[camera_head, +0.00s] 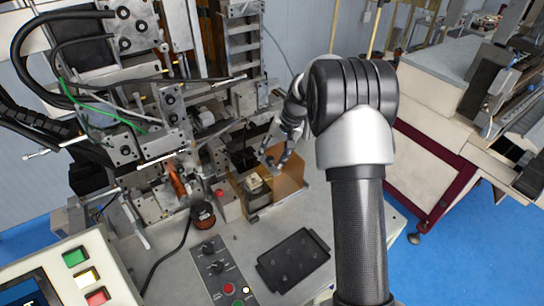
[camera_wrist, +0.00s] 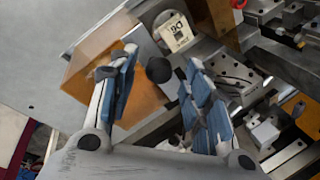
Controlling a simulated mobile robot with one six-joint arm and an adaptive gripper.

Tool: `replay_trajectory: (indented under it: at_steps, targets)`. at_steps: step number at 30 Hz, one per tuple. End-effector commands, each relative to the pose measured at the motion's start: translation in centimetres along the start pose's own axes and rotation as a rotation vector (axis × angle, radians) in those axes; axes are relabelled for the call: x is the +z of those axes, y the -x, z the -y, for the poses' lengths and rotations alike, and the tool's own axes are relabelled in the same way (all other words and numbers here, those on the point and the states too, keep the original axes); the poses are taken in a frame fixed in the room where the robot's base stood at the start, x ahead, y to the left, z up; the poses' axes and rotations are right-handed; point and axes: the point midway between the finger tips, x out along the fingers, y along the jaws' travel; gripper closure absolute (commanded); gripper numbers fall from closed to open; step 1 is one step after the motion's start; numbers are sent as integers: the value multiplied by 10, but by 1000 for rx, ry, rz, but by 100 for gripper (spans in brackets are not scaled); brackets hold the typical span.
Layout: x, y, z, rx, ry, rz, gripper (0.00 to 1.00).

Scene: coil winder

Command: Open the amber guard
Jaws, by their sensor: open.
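The amber guard (camera_head: 288,181) is a see-through orange box-like cover at the front of the winding machine, and a light block (camera_head: 254,182) shows beside or behind its left part. In the wrist view, amber panels of the guard (camera_wrist: 146,104) lie under and left of my fingers, with a labelled block (camera_wrist: 176,31) beyond. A round black knob (camera_wrist: 158,70) shows between my two blue-padded fingers, with gaps on both sides. My gripper (camera_head: 272,160) is open just above the guard; it also shows in the wrist view (camera_wrist: 160,64). Contact with the knob is not clear.
The coil winder (camera_head: 140,100) with its cables fills the left and back. A black tray (camera_head: 293,260) and a button panel (camera_head: 222,272) are on the grey bench in front. A red button (camera_head: 220,193) is left of the guard. Another machine (camera_head: 440,120) stands right.

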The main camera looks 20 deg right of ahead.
Motion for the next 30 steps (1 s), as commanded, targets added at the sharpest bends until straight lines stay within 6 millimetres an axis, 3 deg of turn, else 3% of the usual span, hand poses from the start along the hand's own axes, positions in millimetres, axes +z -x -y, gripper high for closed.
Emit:
replay_trajectory:
  at_steps: [9,15,21,30]
  targets:
    - [-1,68,0,-1,0,-6,55]
    - [-1,98,0,-1,0,-3,55]
    - [0,110,0,0,-1,-1,55]
    - [0,110,0,0,0,-1,55]
